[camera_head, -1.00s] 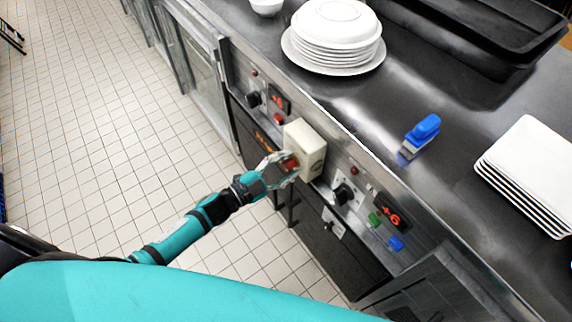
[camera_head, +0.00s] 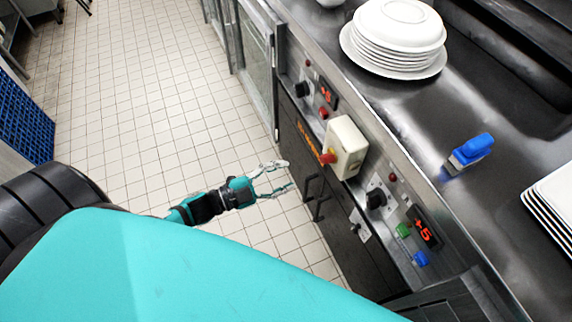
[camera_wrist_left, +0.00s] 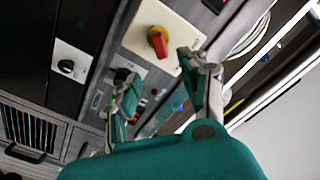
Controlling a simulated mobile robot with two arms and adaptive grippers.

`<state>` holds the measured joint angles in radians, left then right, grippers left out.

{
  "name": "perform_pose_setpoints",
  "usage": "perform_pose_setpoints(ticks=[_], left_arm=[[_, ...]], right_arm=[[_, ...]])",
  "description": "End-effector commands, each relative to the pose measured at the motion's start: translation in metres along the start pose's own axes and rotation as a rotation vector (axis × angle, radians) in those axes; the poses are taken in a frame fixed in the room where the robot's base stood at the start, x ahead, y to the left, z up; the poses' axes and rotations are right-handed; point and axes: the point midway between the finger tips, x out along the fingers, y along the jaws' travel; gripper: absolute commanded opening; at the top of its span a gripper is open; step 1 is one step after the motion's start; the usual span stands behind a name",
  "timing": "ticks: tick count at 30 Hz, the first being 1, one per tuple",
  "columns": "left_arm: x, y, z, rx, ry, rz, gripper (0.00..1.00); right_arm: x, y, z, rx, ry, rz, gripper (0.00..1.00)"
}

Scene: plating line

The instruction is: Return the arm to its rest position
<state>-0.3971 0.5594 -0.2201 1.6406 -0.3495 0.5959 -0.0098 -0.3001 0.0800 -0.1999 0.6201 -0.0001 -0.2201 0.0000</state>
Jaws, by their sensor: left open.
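My left arm comes in from the left in the head view. Its left gripper (camera_head: 279,179) is open and empty, in the air over the tiled floor, in front of the counter's dark lower doors. A cream switch box (camera_head: 346,148) with a red and yellow knob (camera_head: 327,157) is mounted on the counter front, up and to the right of the gripper and apart from it. In the left wrist view the box (camera_wrist_left: 137,38) and its red knob (camera_wrist_left: 158,42) show beyond the spread fingers (camera_wrist_left: 165,90). My right gripper is in neither view.
The counter front carries black knobs (camera_head: 376,198), a green button (camera_head: 403,230), a blue button (camera_head: 421,258) and red displays (camera_head: 424,232). On top are stacked round plates (camera_head: 397,38), a blue-handled tool (camera_head: 470,152) and white square plates (camera_head: 552,208). The tiled floor (camera_head: 150,100) at left is clear.

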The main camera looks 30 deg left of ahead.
Motion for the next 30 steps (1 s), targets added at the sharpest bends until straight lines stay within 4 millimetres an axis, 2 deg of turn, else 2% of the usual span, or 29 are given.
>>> perform_pose_setpoints(ticks=[12, 14, 17, 20, 21, 23, 24, 26, 27, 29, 30], left_arm=[[0.000, 0.001, 0.003, -0.006, -0.011, -0.002, 0.44], [-0.002, 0.004, 0.013, -0.022, -0.043, -0.007, 0.44], [-0.011, 0.018, 0.051, -0.086, -0.169, -0.024, 0.44], [-0.033, 0.047, 0.106, -0.190, -0.370, -0.043, 0.44], [-0.045, 0.064, 0.129, -0.240, -0.460, -0.047, 0.44], [-0.067, 0.093, 0.158, -0.316, -0.596, -0.049, 0.44], [-0.082, 0.115, 0.174, -0.366, -0.683, -0.046, 0.44], [-0.107, 0.149, 0.194, -0.440, -0.811, -0.036, 0.44], [-0.124, 0.173, 0.203, -0.491, -0.894, -0.027, 0.44], [-0.150, 0.210, 0.212, -0.564, -1.016, -0.008, 0.44], [-0.167, 0.235, 0.214, -0.611, -1.093, 0.009, 0.44]], right_arm=[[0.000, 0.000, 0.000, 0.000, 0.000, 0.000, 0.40], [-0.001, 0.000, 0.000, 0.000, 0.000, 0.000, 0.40], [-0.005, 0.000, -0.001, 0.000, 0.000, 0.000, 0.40], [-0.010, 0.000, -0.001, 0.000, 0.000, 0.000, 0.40], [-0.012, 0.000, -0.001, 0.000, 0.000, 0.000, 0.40], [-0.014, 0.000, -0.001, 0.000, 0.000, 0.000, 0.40], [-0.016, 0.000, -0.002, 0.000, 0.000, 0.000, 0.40], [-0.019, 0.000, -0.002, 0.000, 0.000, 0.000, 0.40], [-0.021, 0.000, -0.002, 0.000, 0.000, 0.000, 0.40], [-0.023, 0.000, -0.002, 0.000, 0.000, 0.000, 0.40], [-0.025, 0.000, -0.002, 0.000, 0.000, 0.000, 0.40]])
